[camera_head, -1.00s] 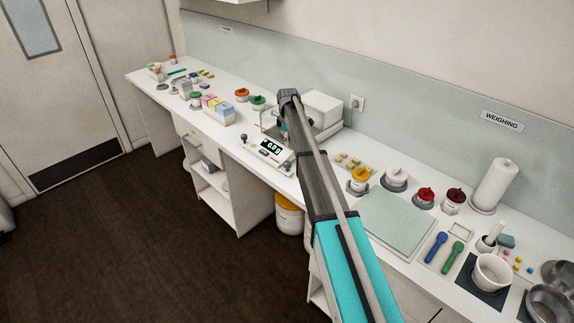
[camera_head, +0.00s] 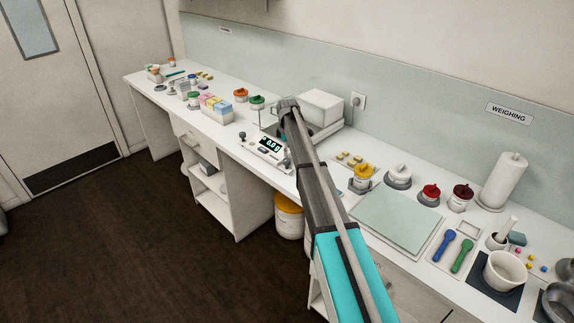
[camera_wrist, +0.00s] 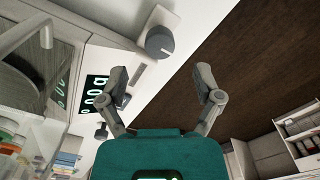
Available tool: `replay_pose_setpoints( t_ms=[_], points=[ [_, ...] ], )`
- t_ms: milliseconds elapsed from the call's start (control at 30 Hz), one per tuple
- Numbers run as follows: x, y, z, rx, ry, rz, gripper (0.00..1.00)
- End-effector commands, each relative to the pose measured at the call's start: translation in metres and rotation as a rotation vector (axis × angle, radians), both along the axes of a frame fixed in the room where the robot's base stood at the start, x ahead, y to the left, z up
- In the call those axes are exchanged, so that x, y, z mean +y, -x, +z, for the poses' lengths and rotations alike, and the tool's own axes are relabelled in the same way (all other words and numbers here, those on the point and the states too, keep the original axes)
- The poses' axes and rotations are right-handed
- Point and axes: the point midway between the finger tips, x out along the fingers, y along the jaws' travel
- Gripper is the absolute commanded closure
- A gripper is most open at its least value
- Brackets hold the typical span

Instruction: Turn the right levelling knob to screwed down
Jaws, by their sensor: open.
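The balance (camera_head: 262,155) stands on the bench with its lit display, which reads zeros. Its right levelling knob (camera_head: 286,163) is a small grey knob at the front right corner, partly beside my arm. In the wrist view the right levelling knob (camera_wrist: 159,42) is large and close, with a pale mark on its face. The left levelling knob (camera_head: 242,135) shows farther along; it also shows in the wrist view (camera_wrist: 101,131). My gripper (camera_wrist: 163,80) is open and empty, its fingers apart, with the right knob beyond the tips and between them in picture. In the head view my arm mostly hides it.
A white box-like part (camera_head: 322,105) stands behind the balance. A yellow-lidded jar (camera_head: 362,172) and a pale mat (camera_head: 395,222) lie to the right. A rack of coloured boxes (camera_head: 215,108) stands to the left. The floor in front is clear.

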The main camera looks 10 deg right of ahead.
Motion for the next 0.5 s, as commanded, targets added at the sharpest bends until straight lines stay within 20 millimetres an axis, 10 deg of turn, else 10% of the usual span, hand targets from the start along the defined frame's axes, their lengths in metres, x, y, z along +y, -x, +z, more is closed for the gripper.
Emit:
replay_pose_setpoints(
  t_ms=[500],
  points=[
    [0.001,0.0,-0.043,0.0,0.0,0.001,0.17]
  ],
)
